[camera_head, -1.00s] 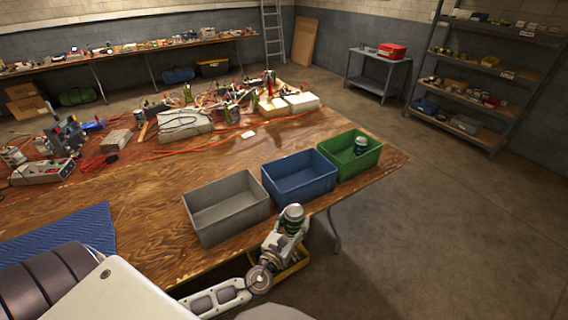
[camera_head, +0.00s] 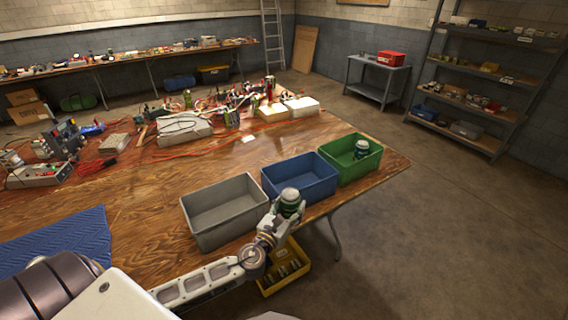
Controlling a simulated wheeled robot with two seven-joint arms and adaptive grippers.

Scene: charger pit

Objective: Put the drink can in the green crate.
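A green can with a pale top (camera_head: 290,200) is held upright in my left gripper (camera_head: 286,211), whose fingers are closed around it. The gripper is just in front of the blue crate and near the grey crate's right end; I cannot tell its exact height over the table edge. The green crate (camera_head: 345,174) stands at the table's right end, beyond the blue crate. A similar green can with a pale top (camera_head: 361,149) stands inside the green crate. My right gripper is not in view.
The blue crate (camera_head: 302,190) and the grey crate (camera_head: 226,226) stand in a row with the green one. A yellow bin (camera_head: 283,279) with several items is below the table's front edge. Tools and cables clutter the table's back; a blue mat (camera_head: 62,237) lies left.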

